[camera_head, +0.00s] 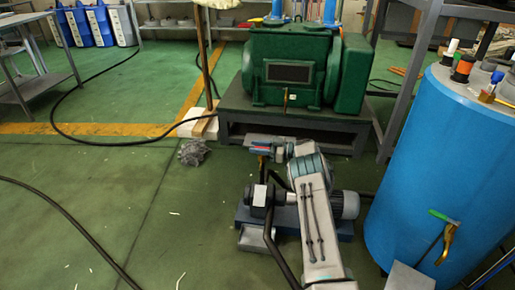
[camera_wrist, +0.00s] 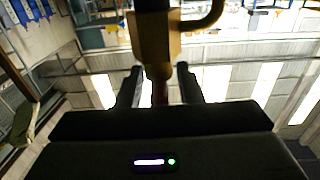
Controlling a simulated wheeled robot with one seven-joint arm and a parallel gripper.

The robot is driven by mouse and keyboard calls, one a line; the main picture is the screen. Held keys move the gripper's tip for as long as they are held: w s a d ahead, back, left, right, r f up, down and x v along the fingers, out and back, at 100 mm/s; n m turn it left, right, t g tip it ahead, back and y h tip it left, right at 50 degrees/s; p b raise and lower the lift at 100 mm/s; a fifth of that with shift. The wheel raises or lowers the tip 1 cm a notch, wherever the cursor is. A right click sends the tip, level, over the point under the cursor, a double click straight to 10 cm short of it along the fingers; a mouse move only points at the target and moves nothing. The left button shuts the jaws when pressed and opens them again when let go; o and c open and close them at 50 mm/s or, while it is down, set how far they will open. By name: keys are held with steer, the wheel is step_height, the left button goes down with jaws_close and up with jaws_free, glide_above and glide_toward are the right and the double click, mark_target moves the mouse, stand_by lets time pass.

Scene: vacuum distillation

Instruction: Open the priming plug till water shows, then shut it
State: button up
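The pump with a grey motor (camera_head: 344,205) stands on a blue base on the floor, partly hidden by my arm. My gripper (camera_head: 264,152) is above the dark pump casing (camera_head: 259,195), at a small yellow-brown fitting too small to make out there. In the wrist view a brass-coloured fitting (camera_wrist: 155,48) with a curved arm fills the top middle. My gripper's two fingers (camera_wrist: 160,88) stand apart around its lower end, with a reddish stem (camera_wrist: 160,93) between them and gaps seen beside it. The priming plug cannot be told apart from this fitting. No water shows.
A large green machine (camera_head: 290,70) on a dark stand is behind the pump. A blue tank (camera_head: 435,170) with a brass tap (camera_head: 447,243) stands close on the right. A black hose (camera_head: 70,215) crosses the open green floor at left.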

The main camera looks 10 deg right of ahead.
steer(key=p+v, duration=0.3)
steer(key=v, duration=1)
steer(key=shift+d, duration=0.35)
steer(key=shift+s+r, duration=0.1)
